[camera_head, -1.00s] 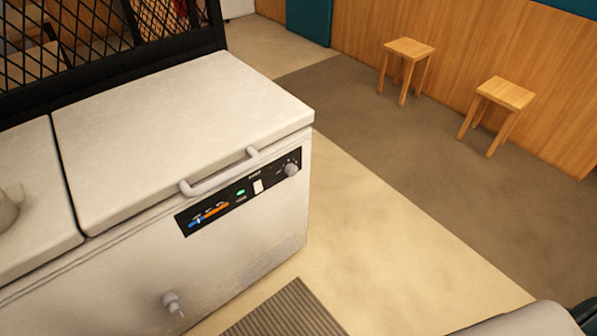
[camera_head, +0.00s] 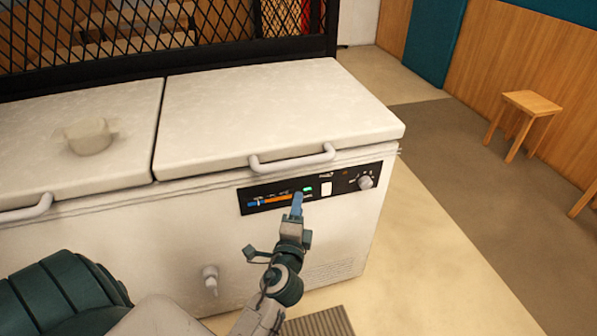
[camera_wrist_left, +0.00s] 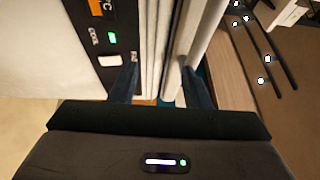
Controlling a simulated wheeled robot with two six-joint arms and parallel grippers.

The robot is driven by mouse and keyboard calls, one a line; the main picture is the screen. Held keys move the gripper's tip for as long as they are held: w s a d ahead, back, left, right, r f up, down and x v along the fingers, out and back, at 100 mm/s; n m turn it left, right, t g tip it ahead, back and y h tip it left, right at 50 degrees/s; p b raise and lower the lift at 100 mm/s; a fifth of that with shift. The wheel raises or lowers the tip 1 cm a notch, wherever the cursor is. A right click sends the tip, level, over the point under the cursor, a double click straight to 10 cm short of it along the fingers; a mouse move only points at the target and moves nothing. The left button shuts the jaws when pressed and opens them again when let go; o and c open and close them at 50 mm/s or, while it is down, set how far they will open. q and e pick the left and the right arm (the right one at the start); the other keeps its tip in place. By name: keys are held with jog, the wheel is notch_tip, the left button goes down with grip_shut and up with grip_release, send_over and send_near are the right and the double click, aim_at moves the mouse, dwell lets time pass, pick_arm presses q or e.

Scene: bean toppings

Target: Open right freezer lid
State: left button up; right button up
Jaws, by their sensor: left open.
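The right freezer lid (camera_head: 270,115) is a white, frosted slab lying shut on the chest freezer. Its pale bar handle (camera_head: 292,160) runs along the front edge, above the black control panel (camera_head: 310,188). My left gripper (camera_head: 274,228) is open and empty in front of the freezer, below the handle and near the panel. In the left wrist view the open fingers (camera_wrist_left: 160,88) show with the control panel (camera_wrist_left: 105,45) at left. Pale vertical strips of the lid edge and a bar that looks like the handle (camera_wrist_left: 196,35) lie beyond them. My right gripper does not show.
The left freezer lid (camera_head: 70,140) is shut, with a pale round object (camera_head: 90,136) on it. A black mesh partition (camera_head: 170,35) stands behind the freezer. A spigot (camera_head: 210,278) sticks out low on its front. A wooden stool (camera_head: 528,112) stands at right; floor there is open.

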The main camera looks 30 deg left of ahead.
pick_arm(q)
jog(key=y, duration=0.2)
send_near(297, 167)
jog(key=w+a, duration=0.1)
jog(key=shift+t+h, duration=0.3)
jog(key=p+x, duration=0.2)
jog(key=x, duration=0.8)
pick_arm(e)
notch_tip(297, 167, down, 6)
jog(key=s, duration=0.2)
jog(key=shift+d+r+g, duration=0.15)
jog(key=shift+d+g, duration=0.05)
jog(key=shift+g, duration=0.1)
pick_arm(q)
grip_shut()
